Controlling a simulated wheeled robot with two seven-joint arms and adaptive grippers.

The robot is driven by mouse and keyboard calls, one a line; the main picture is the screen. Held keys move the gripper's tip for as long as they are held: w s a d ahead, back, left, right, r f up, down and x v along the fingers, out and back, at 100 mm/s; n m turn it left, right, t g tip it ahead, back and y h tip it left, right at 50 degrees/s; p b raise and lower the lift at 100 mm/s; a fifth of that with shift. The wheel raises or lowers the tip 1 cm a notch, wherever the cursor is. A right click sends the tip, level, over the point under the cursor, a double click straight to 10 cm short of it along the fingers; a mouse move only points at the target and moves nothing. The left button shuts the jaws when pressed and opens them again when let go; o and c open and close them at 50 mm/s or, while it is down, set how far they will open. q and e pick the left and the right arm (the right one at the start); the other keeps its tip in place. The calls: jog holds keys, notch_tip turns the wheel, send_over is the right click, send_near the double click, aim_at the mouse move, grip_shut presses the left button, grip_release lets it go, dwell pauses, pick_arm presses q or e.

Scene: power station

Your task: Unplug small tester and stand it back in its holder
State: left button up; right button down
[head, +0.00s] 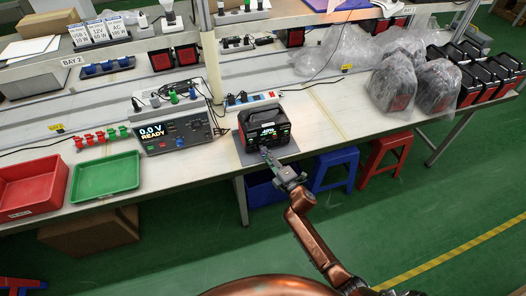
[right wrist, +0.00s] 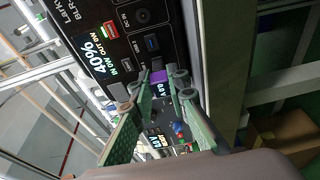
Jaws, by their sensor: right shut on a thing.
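The black and red power station (head: 264,126) stands on a grey mat on the bench, its lit screen facing me. My right gripper (head: 268,153) is at the lower part of its front. In the right wrist view, the power station (right wrist: 120,30) shows a 40% readout and a row of ports. There my right gripper (right wrist: 165,92) is shut on the small tester (right wrist: 162,88), a small dark piece with a purple end and a lit display. The purple end is against the front panel and looks plugged in. I cannot pick out the tester's holder. My left gripper is not in view.
A bench instrument (head: 174,126) reading 0.0 V READY stands left of the power station. A power strip (head: 251,100) lies behind it. Green (head: 105,176) and red trays (head: 33,188) sit at the left. Bagged units (head: 393,84) stand at the right. Bench right of the mat is clear.

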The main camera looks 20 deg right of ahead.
jog(key=shift+s+p, duration=0.75)
jog(key=shift+s, duration=1.25)
jog(key=shift+r, duration=0.1)
